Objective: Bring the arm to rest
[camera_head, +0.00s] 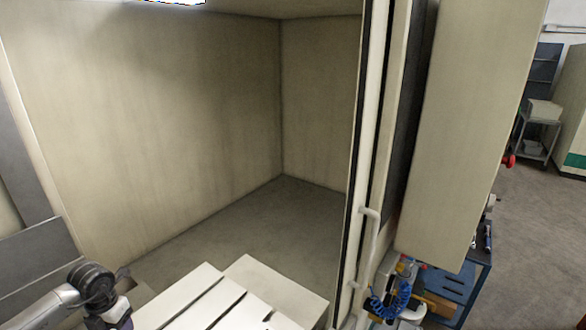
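My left arm comes in at the lower left, a grey link with a dark joint and a dark purplish wrist part at the bottom edge. Its gripper fingers are not visible; they seem to lie below the frame. My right arm and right gripper are not in view. Pale mould base blocks (268,284) stand at the bottom middle, to the right of my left wrist and apart from it in the picture. Their lower ends are cut off by the frame.
A beige machine enclosure (185,110) with an empty grey floor (280,215) lies ahead. Its door edge with a pale handle (371,250) stands right of the blocks. A blue cart (455,290) with tools and a blue coiled hose (390,303) is at the lower right.

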